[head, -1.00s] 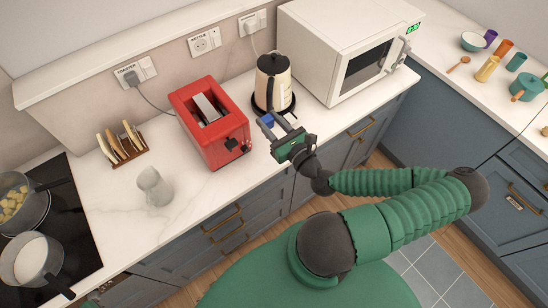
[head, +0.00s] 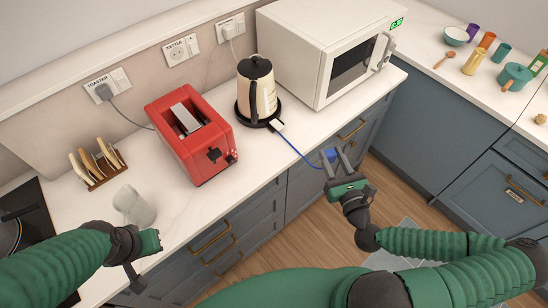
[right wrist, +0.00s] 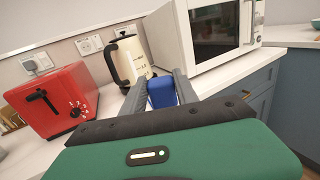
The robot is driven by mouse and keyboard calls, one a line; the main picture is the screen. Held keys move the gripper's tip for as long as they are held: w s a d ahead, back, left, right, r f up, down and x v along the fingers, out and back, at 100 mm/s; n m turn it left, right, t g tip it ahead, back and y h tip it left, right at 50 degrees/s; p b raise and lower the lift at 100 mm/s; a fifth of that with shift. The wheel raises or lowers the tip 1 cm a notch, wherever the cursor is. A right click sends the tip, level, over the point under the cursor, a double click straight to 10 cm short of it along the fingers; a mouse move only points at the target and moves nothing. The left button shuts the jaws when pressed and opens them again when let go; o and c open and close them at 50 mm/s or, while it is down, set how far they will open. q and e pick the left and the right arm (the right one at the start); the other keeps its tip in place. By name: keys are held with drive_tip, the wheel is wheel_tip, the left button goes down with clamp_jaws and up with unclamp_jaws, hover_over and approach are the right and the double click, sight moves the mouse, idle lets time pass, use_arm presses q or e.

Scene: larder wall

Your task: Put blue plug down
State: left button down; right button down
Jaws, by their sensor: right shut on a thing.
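The blue plug (head: 329,155) is between the fingers of my right gripper (head: 338,163), which is shut on it. The gripper holds it near the counter's front edge, below the microwave. In the right wrist view the blue plug (right wrist: 161,92) shows between the two grey fingers (right wrist: 161,88). A thin blue cord (head: 302,151) runs from beside the kettle's base to the plug. My left gripper (head: 137,278) is at the lower left, by the counter edge near a pale jug; its opening is not clear.
The kettle (head: 262,95), red toaster (head: 193,140) and microwave (head: 325,50) stand along the wall. The kettle socket (head: 177,52) looks empty; the toaster socket (head: 104,92) holds a grey plug. Counter (head: 265,160) in front of the kettle is mostly clear. The pale jug (head: 134,207) stands left.

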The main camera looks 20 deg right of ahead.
drive_tip(key=a+f+n+g+y, duration=0.1)
drive_tip(key=a+f+n+y, duration=0.2)
drive_tip(key=a, duration=0.9)
drive_tip(key=a+f+n+y, duration=0.15)
drive_tip(key=a+y, duration=0.25)
drive_tip(key=a, duration=0.7)
drive_tip(key=shift+n, duration=0.45)
drive_tip(key=w+d+b, duration=0.2)
drive_tip(key=w, duration=0.2)
drive_tip(key=w+d+b, duration=0.1)
drive_tip(key=w+d, duration=0.1)
drive_tip(key=w, duration=0.3)
drive_tip(key=w+d+b, duration=0.2)
drive_tip(key=w, duration=0.2)
drive_tip(key=shift+w+f+b, duration=0.15)
drive_tip(key=shift+f+b, duration=0.2)
drive_tip(key=shift+f, duration=0.05)
drive_tip(key=shift+w+d+f, duration=0.1)
drive_tip(key=shift+w+f, duration=0.1)
drive_tip(key=shift+f, duration=0.05)
wheel_tip(320, 180, down, 3)
drive_tip(key=shift+f, duration=0.1)
drive_tip(key=shift+d, duration=0.1)
